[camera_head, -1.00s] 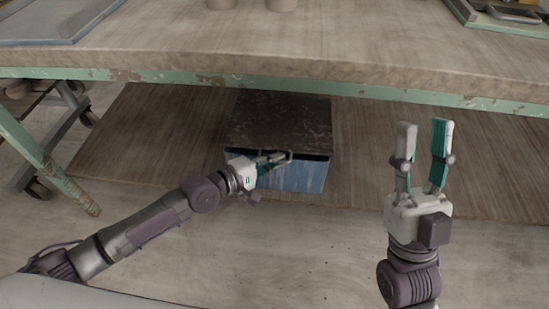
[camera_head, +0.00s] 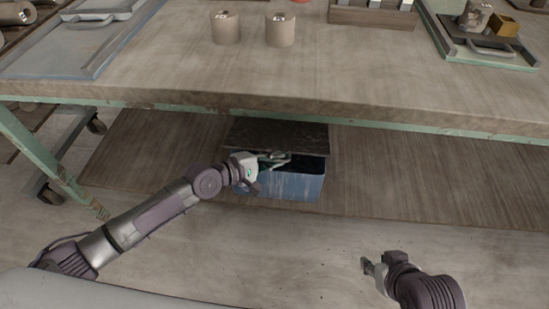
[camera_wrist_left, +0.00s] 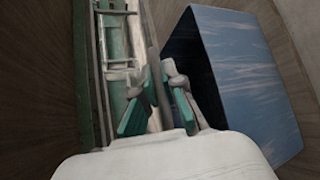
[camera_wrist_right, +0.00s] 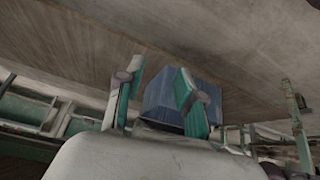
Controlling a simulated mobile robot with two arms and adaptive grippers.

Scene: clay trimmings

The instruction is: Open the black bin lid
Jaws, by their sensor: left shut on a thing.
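The bin (camera_head: 291,187) has blue, scuffed walls and sits on the wooden shelf under the table. Its dark lid (camera_head: 272,132) is tilted up at the front, and a dark gap shows between lid and bin. My left gripper (camera_head: 280,160) is shut at the front edge of the lid, on its handle, which the fingers partly hide. In the left wrist view the bin (camera_wrist_left: 240,75) stands right of the fingers with its dark inside showing. My right gripper (camera_head: 374,268) is open and empty, low in front of the shelf. The bin (camera_wrist_right: 166,103) also shows in the right wrist view.
The table's edge (camera_head: 250,103) overhangs the bin and lid closely. Two clay cylinders (camera_head: 280,32), a tray (camera_head: 85,45) and a green-framed tray (camera_head: 480,48) are on the table. The shelf (camera_head: 420,178) right of the bin is clear.

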